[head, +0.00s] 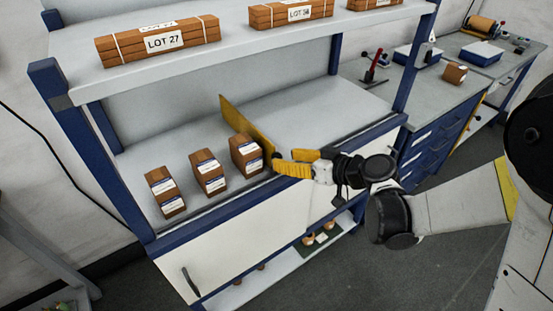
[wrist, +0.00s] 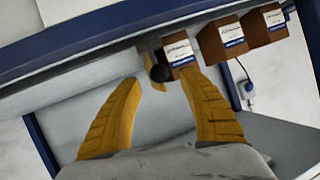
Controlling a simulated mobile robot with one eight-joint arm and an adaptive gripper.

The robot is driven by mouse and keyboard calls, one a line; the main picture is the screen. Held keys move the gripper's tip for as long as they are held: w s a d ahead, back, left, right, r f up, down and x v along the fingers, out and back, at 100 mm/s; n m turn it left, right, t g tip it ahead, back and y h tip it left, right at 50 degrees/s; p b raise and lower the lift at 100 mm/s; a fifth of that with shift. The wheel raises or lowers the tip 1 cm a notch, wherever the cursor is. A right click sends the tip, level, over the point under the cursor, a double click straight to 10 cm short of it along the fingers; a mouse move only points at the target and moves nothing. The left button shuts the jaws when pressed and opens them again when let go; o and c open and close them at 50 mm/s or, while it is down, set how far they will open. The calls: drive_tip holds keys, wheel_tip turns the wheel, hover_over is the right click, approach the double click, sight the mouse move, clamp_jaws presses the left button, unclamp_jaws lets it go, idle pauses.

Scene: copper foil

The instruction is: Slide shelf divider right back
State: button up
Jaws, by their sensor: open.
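The shelf divider (head: 243,118) is a thin yellow panel standing upright on the middle shelf (head: 310,108), just right of the row of brown boxes. In the wrist view the divider (wrist: 149,58) shows nearly edge-on, with a round black knob (wrist: 159,73) at its front end. My gripper (head: 286,160) is at the shelf's front edge by that knob. In the wrist view the open yellow fingers of my gripper (wrist: 160,77) lie on either side of the knob, with gaps showing. I cannot tell how deep the knob sits between them.
Three brown labelled boxes (head: 208,171) stand left of the divider, the nearest box (head: 246,153) close to it. The shelf right of the divider is bare. A blue post (head: 412,60) bounds the right; a workbench (head: 425,88) stands beyond.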

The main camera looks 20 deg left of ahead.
sight(281, 158)
drive_tip(key=b+x, duration=0.1)
drive_tip(key=x, duration=0.3)
drive_tip(key=shift+w+a+f, duration=0.1)
drive_tip(key=shift+a, duration=0.1)
clamp_jaws()
drive_tip(key=w+d, duration=0.6)
drive_tip(key=w, duration=0.2)
drive_tip(key=w+d, duration=0.7)
drive_tip(key=w, duration=0.1)
drive_tip(key=w+d, duration=0.7)
drive_tip(key=shift+w+d, duration=0.2)
drive_tip(key=shift+w, duration=0.2)
drive_tip(key=shift+p, duration=0.3)
